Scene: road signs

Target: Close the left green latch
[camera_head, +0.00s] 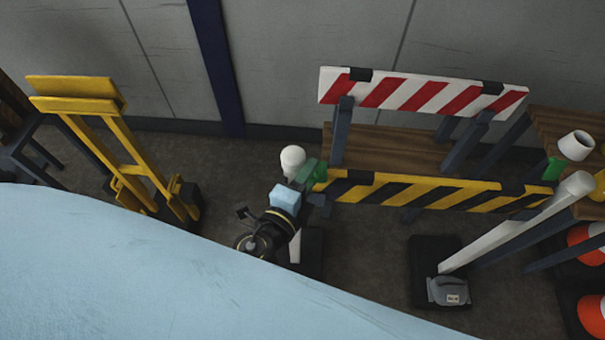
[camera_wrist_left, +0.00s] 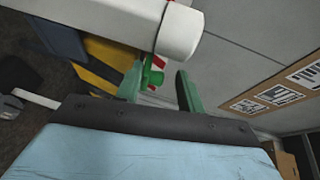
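The left green latch (camera_head: 320,174) is at the left end of the yellow-and-black striped board (camera_head: 425,193), beside the white post with a rounded top (camera_head: 292,160). My left gripper (camera_head: 309,171) is at the latch in the head view. In the left wrist view, its two green fingers (camera_wrist_left: 160,88) stand apart, with the knob close to the left finger; contact cannot be told. My right gripper is not in view.
Another green latch (camera_head: 553,168) is at the board's right end, by a leaning white post (camera_head: 520,220). A red-and-white board (camera_head: 420,92) stands behind. A yellow folding stand (camera_head: 120,150) is at left, orange cones (camera_head: 590,312) at lower right.

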